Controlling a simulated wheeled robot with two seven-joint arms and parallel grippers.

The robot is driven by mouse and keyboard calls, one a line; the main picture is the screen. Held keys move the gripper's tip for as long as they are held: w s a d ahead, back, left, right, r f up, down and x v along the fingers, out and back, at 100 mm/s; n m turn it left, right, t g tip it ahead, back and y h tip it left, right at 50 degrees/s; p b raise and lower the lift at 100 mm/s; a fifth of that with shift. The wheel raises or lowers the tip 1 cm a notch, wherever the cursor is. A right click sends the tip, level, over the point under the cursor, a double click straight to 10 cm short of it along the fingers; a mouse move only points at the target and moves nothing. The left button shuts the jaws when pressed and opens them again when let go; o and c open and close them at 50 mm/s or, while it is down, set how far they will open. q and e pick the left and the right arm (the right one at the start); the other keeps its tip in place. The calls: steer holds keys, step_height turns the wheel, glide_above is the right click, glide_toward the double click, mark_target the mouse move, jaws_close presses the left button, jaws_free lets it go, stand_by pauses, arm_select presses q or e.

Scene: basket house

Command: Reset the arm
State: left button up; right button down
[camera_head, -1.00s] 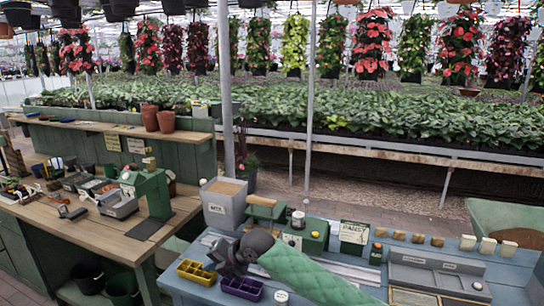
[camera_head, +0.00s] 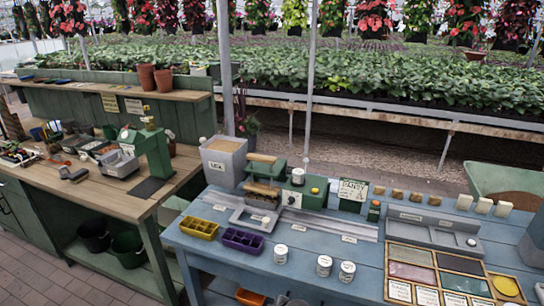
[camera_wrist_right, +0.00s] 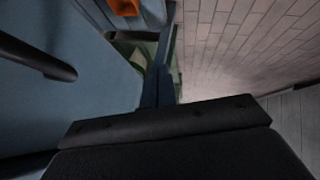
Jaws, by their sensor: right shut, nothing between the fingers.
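My right gripper (camera_wrist_right: 165,122) shows in the right wrist view as a dark block across the bottom, shut and empty. Behind it are a blue surface at the left and brick floor at the right. In the head view no gripper can be made out. My left gripper is in neither view. The blue workbench (camera_head: 215,262) stands in front, with no arm over its top.
The bench holds a yellow tray (camera_head: 199,229), a purple tray (camera_head: 242,240), several white pots (camera_head: 324,265), a grey bin (camera_head: 223,165), a green press (camera_head: 302,192) and a framed compartment tray (camera_head: 390,262). A wooden counter (camera_head: 110,200) stands left. Brick floor (camera_head: 60,285) is clear.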

steer(key=s+d+f+m+h, duration=0.2)
steer(key=s+d+f+m, duration=0.4)
steer(key=s+f, duration=0.55)
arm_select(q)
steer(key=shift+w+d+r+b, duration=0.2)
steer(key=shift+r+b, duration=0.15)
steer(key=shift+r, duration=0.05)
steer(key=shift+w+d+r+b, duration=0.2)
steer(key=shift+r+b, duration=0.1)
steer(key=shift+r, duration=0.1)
arm_select(e)
steer(key=s+d+f+m+g+h, duration=0.1)
steer(key=s+d+f+m, duration=0.1)
steer(key=s+d+f, duration=0.3)
steer(key=s+d+f+m+g+h, duration=0.1)
steer(key=s+d+f, duration=0.3)
steer(key=s+f, duration=0.5)
steer(key=s+d+f+m+g+h, duration=0.1)
steer(key=s+d+f+m, duration=0.3)
steer(key=s, duration=1.1)
step_height(320, 180, down, 4)
steer(key=shift+d+r+g, duration=0.2)
steer(key=shift+d+g, duration=0.3)
steer(key=shift+d, duration=0.35)
